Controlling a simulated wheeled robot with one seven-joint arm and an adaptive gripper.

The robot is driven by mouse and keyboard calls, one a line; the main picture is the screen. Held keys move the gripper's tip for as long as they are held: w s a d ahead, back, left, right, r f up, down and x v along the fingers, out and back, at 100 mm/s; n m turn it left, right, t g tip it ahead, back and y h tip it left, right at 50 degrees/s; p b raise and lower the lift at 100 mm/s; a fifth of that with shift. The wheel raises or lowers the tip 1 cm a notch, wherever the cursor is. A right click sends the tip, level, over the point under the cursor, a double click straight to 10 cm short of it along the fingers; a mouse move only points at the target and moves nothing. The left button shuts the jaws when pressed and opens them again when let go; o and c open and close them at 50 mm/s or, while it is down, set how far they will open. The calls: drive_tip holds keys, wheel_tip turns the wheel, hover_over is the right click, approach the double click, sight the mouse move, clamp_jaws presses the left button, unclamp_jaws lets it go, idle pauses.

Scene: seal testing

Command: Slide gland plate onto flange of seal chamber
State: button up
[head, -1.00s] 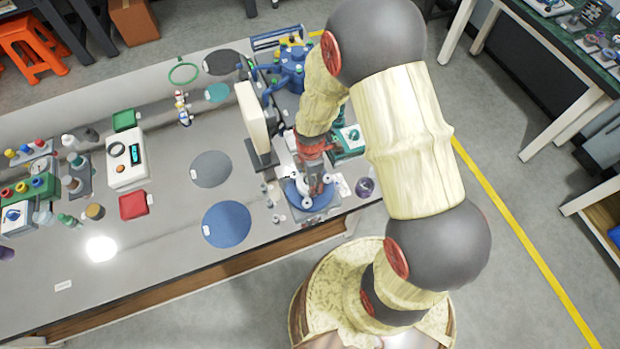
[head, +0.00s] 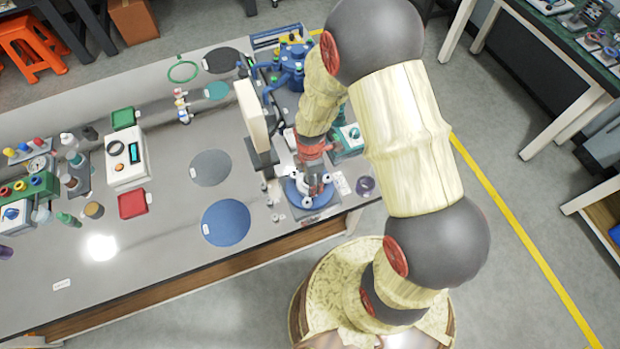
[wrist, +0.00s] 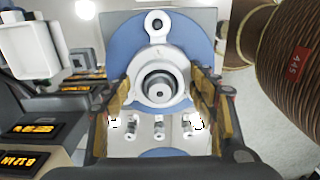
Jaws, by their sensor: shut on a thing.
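The gland plate (wrist: 134,94) is a white ring with a lug at its top. In the wrist view it is between the two fingers of my gripper (wrist: 164,95), which is shut on it. A dark round shaft end (wrist: 160,88) shows in the middle of the ring. Behind it is the blue round face of the seal chamber (wrist: 190,30). Whether the plate touches the flange cannot be told. In the head view my gripper (head: 314,180) is over the blue seal chamber (head: 299,197) near the bench's front right edge, and hides much of it.
Blue (head: 226,223) and grey (head: 211,168) round mats lie flat on the left.

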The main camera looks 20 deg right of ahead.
drive_tip(key=o, duration=1.5)
drive_tip(key=shift+o, duration=0.4)
wheel_tip(320, 180, up, 9)
drive_tip(key=p, duration=0.6)
drive_tip(key=shift+p, duration=0.35)
